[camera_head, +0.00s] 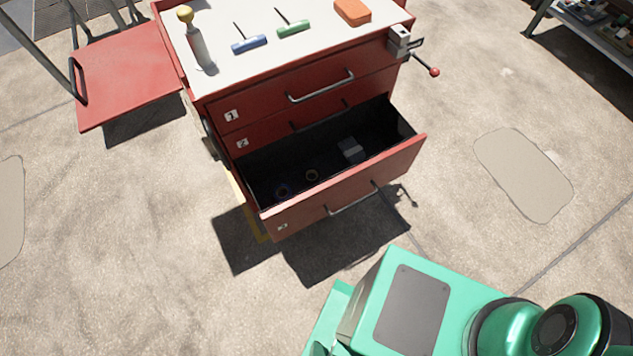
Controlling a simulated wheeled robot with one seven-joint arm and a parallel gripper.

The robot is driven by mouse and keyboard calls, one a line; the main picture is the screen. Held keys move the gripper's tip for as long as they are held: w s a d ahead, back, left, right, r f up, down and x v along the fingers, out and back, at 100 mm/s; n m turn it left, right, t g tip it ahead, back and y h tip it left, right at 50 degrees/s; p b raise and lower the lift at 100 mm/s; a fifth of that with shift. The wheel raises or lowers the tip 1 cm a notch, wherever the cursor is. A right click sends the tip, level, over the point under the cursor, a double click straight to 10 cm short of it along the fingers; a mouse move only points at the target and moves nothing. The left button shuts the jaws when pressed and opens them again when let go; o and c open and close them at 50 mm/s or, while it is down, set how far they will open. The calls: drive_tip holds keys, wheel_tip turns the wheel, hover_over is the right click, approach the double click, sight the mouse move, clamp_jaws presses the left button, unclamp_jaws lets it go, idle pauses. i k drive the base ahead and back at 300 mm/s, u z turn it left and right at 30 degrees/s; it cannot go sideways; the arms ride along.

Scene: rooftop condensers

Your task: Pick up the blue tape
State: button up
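A small dark blue ring, which looks like the blue tape (282,190), lies on the floor of the open drawer (345,178) near its left front corner. It is in shade and hard to make out. The drawer is pulled out of a red tool cabinet (265,101). My gripper is not in view; a green part of my own body shows at the lower right.
A tan ring (312,176) and a grey box-like item (351,150) share the drawer. A vise (401,41) juts from the right corner.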

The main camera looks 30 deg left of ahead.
sight(282, 186)
drive_tip(key=z, duration=1.3)
drive_tip(key=i, duration=1.2)
drive_tip(key=u, duration=2.8)
